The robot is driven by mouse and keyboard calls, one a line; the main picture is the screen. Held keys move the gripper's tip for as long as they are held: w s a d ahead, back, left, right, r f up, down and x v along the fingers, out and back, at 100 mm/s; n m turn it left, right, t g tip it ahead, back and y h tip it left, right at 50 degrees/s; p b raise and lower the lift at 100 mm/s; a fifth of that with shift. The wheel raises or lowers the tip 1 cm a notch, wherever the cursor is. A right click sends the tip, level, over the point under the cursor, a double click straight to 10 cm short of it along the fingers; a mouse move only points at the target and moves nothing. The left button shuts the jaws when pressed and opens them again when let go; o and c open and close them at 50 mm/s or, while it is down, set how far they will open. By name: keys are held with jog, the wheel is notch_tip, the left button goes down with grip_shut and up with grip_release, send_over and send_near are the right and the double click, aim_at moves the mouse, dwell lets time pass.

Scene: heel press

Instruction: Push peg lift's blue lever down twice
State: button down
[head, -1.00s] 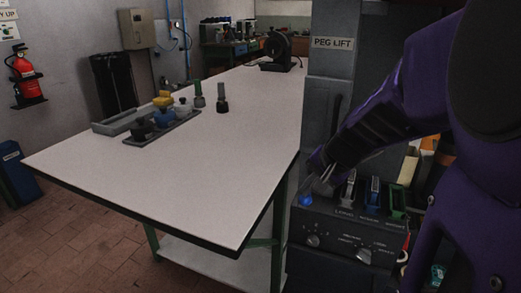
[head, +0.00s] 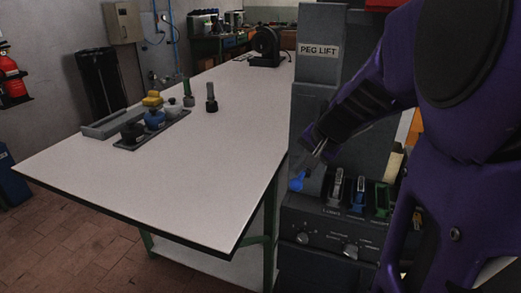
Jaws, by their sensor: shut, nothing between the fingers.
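The peg lift (head: 337,98) is a grey machine with a PEG LIFT sign at the right of the table. Its blue lever end (head: 297,182) shows at the left edge of the control panel, raised above the panel top. My gripper (head: 315,157) is shut and empty, pointing down and left, just above and to the right of the blue end. I cannot tell whether they touch. My arm and gripper hide part of the machine's front and the rest of the lever.
Grey, blue and green switches (head: 358,195) stand on the panel, right of the lever, with round knobs (head: 303,238) below.

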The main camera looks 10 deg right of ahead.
jog(key=shift+w+d+r, duration=0.15)
jog(key=shift+r, duration=0.45)
jog(key=shift+p, duration=0.3)
jog(key=r+p, duration=0.1)
jog(key=w+r+p, duration=0.1)
jog(key=r, duration=0.1)
jog(key=d+r+p, duration=0.1)
jog(key=shift+w+r, duration=0.2)
jog(key=shift+r, duration=0.1)
jog(key=shift+d+r, duration=0.1)
jog(key=shift+d, duration=0.05)
dwell(2.2)
